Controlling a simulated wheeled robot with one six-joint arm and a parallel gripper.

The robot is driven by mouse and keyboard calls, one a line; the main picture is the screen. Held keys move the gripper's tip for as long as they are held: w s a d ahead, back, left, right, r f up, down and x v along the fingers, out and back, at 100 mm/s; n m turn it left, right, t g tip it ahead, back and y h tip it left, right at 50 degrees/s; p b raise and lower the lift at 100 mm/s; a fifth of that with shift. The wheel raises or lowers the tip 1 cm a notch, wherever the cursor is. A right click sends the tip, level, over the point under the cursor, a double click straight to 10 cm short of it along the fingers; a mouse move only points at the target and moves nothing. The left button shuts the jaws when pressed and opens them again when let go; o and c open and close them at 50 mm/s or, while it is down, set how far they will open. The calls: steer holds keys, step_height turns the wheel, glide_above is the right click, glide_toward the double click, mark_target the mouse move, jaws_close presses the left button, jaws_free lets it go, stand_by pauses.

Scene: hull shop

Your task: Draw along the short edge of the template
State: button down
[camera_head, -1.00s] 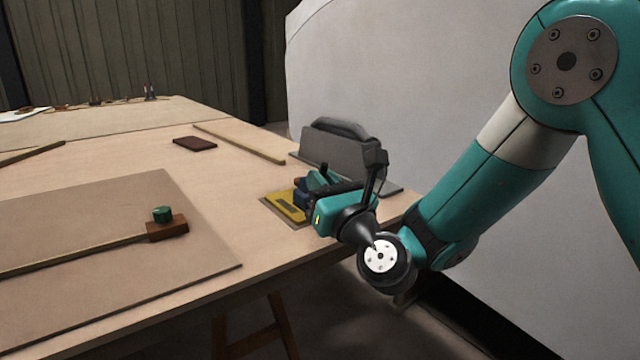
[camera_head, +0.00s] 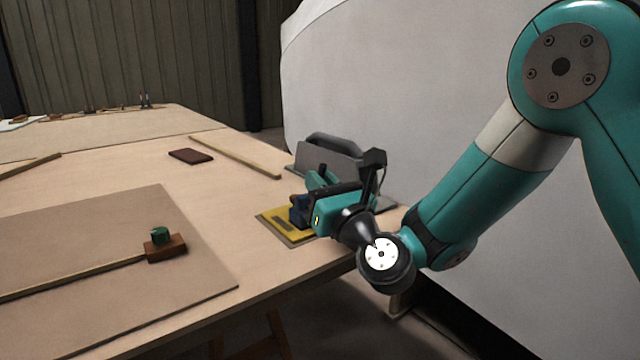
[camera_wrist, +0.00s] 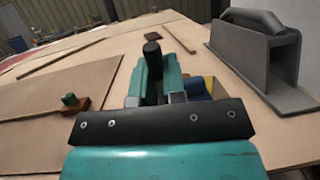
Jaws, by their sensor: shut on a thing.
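A yellow template (camera_head: 282,228) with a dark slot lies on a thin brown sheet near the right edge of the table. A blue block (camera_head: 298,211) stands on it; it also shows in the wrist view (camera_wrist: 197,88) beside the right finger. My gripper (camera_wrist: 153,80) is shut on an upright dark pen-like tool (camera_wrist: 152,57) with a rounded black top. In the head view my gripper (camera_head: 318,183) is over the template's far right side. The tool's lower end and the template's right part are hidden behind my gripper, so I cannot tell whether the tip touches.
A grey angled block with a handle (camera_head: 325,157) stands just beyond my gripper. A large board (camera_head: 90,310) lies at left, bearing a wooden block with a green knob (camera_head: 165,246) and a long strip. A brown pad (camera_head: 191,156) and a wooden strip (camera_head: 235,157) lie behind.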

step_height(320, 180, up, 10)
steer(key=p, duration=0.9)
steer(key=shift+f, duration=0.2)
stand_by(0.4)
